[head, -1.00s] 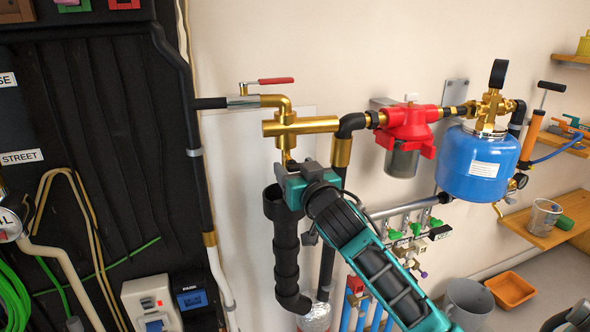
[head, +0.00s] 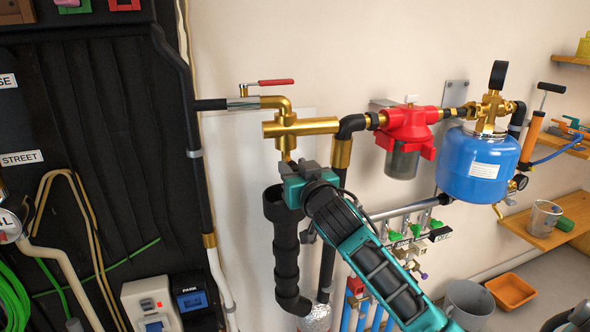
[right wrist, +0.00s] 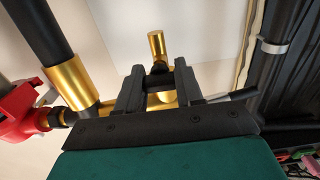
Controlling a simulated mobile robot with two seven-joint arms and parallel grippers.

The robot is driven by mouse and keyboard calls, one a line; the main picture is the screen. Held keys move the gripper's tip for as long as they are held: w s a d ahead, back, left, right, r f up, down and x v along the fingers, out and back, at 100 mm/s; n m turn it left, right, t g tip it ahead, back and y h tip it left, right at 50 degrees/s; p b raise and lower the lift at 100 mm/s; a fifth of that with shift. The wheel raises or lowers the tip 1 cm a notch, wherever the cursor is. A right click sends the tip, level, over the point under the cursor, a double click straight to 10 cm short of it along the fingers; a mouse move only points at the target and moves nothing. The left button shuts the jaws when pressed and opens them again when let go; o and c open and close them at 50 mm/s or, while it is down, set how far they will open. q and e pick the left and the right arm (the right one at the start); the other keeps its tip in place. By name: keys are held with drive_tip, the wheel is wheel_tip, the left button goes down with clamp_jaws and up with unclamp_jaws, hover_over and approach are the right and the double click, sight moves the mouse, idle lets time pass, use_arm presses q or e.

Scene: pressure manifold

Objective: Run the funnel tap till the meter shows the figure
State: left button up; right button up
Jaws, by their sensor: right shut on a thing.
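The funnel tap has a horizontal brass body (head: 300,126) with a thin outlet pointing down. Below it stands the black funnel (head: 275,204), whose pipe runs down to the floor end. My right gripper (head: 299,167) is just under the brass body, beside the funnel's rim. In the right wrist view its fingers (right wrist: 159,84) are closed on a small dark piece, seemingly the tap's handle, with brass (right wrist: 157,45) beyond it. The gripper hides part of the outlet, and I see no water. A blue PARK meter (head: 192,300) is at lower left; its figure is unreadable.
A red-handled lever (head: 276,82) sits above the tap. A red filter (head: 408,122) and blue tank (head: 479,165) are to the right. Green-handled valves (head: 415,230) lie behind my forearm. A black panel with cables fills the left.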

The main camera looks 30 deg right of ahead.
drive_tip(key=shift+r+n+p, duration=0.15)
drive_tip(key=shift+n+p, duration=0.75)
drive_tip(key=shift+p, duration=0.1)
drive_tip(key=n+p, duration=0.2)
drive_tip(key=n, duration=0.1)
drive_tip(key=shift+n+p, duration=1.1)
drive_tip(key=shift+n, duration=0.3)
use_arm(q)
drive_tip(key=a+r, duration=0.1)
drive_tip(key=s+a+r, duration=0.1)
drive_tip(key=shift+s+a+r+y, duration=0.2)
drive_tip(key=shift+r+y, duration=0.1)
drive_tip(key=shift+y, duration=0.1)
use_arm(e)
drive_tip(key=shift+n, duration=0.3)
drive_tip(key=o, duration=1)
use_arm(q)
drive_tip(key=shift+r, duration=0.1)
use_arm(e)
drive_tip(key=shift+o, duration=0.2)
